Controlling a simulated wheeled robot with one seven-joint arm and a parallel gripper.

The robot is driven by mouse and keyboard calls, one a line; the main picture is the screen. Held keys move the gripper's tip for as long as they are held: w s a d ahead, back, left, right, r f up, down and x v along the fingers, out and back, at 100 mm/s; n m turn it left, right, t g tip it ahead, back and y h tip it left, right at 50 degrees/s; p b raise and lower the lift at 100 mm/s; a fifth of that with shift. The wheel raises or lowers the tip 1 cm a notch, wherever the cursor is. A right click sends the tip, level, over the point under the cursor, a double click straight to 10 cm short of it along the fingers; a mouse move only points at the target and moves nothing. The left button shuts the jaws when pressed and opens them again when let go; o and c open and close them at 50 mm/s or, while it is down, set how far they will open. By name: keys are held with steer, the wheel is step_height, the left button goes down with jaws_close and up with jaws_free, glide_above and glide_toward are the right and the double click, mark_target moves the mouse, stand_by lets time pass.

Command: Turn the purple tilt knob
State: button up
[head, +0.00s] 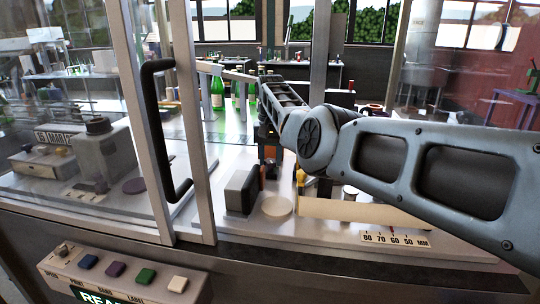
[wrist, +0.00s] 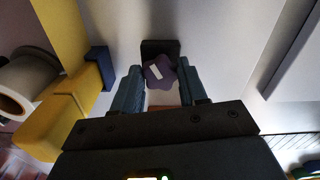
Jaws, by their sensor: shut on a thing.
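The purple tilt knob (wrist: 158,72) shows in the wrist view as a lobed purple knob with a pale pointer mark, in front of a dark block (wrist: 158,47). My gripper (wrist: 160,80) has one blue-grey finger on each side of the knob and is shut on it. The pale mark slants slightly in the picture. In the head view my arm reaches in from the right over the machine bench, and I cannot make out the knob there.
In the wrist view a yellow bracket (wrist: 62,118) with a dark blue block (wrist: 98,68) stands close on the left, beside a pale roller (wrist: 28,82). In the head view a glass door with a black handle (head: 155,130) stands left; green bottles (head: 217,92) stand behind.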

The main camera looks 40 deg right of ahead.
mark_target(271, 161)
steer(key=shift+n, duration=1.1)
steer(key=o, duration=1.1)
steer(key=shift+c, duration=0.2)
steer(key=shift+r+b, duration=0.4)
steer(key=shift+r, duration=3.55)
